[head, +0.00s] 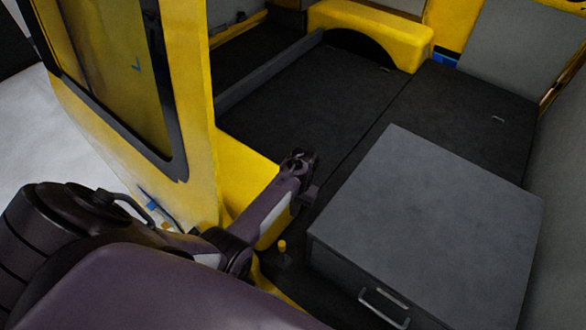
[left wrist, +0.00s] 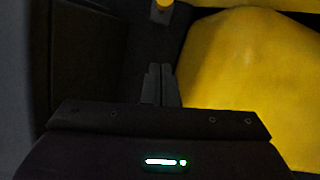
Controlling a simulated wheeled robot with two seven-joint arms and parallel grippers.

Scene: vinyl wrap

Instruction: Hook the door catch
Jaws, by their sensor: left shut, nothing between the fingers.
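The yellow door (head: 195,100) with a dark-framed window stands at the left of the head view. A small post with a yellow top (head: 282,246) stands on the dark floor near the yellow sill; it may be part of the catch, but I cannot tell. A similar yellow-topped piece shows at the top of the left wrist view (left wrist: 160,8). My left gripper (head: 308,188) is over the floor by the sill, beyond the post and left of the grey box. In the left wrist view its fingers (left wrist: 160,82) are together and empty, beside a yellow surface. My right gripper is out of view.
A large grey box (head: 430,215) with a metal handle (head: 384,308) fills the lower right. A yellow wheel arch (head: 370,30) stands at the back. The dark floor (head: 320,105) between them is clear. The yellow sill (head: 245,175) is close to my left arm.

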